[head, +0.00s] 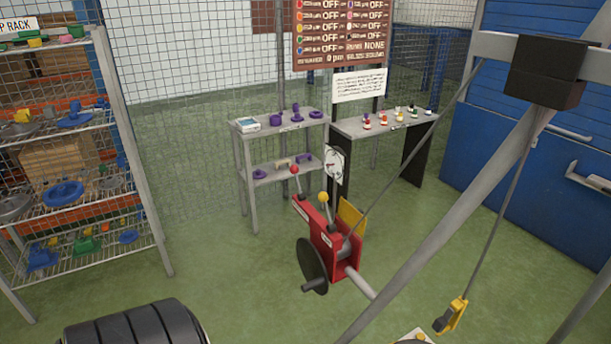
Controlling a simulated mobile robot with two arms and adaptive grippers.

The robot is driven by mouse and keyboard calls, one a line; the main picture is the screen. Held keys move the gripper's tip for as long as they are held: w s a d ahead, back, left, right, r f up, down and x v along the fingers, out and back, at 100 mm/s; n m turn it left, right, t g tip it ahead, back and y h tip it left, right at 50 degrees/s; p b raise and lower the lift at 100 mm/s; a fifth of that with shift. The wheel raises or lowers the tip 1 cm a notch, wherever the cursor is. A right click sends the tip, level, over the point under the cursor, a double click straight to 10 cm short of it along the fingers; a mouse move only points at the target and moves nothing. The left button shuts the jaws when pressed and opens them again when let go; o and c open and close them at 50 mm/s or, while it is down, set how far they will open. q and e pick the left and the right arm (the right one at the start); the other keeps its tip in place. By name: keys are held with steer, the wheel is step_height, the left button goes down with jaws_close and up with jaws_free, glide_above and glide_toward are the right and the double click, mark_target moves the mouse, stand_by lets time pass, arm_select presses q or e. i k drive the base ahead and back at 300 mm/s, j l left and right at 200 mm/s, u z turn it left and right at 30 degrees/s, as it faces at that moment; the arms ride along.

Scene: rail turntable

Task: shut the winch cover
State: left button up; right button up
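A yellow panel (351,216), which looks like the winch cover, stands tilted up at the winch's right side, apparently open. A cable runs up from the winch to the frame.
A grey beam frame (440,225) crosses the right side, with a yellow hook (452,315) hanging on a cable. Grey shelves (279,125) and a table (385,126) hold small parts behind the winch. A parts rack (75,190) stands left. Floor left of the winch is clear.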

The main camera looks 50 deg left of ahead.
mark_target(351, 215)
steer(key=j+u, duration=0.6)
steer(key=u, duration=0.2)
steer(key=j+u, duration=0.65)
steer(key=u, duration=0.2)
steer(key=i+j, duration=0.4)
steer(key=i, duration=0.15)
steer(key=i+j, duration=0.35)
steer(key=i, duration=0.2)
steer(key=i+j+u, duration=0.1)
steer(key=i+j, duration=0.3)
steer(key=i, duration=0.15)
steer(key=i+l+z, duration=0.1)
steer(key=i+z, duration=0.7)
steer(key=i+j+z, duration=0.15)
steer(key=i+z, duration=0.25)
steer(key=i+j+z, duration=0.25)
steer(key=z, duration=0.2)
steer(key=i+z, duration=0.2)
steer(key=z, duration=0.25)
steer(key=i+j+z, duration=0.1)
steer(key=z, duration=0.4)
steer(key=i+j+z, duration=0.15)
steer(key=z, duration=0.3)
steer(key=i+j+z, duration=0.2)
steer(key=z, duration=0.3)
steer(key=j+z, duration=0.3)
steer(key=z, duration=0.15)
steer(key=i+j+z, duration=0.1)
steer(key=j+z, duration=0.15)
steer(key=z, duration=0.2)
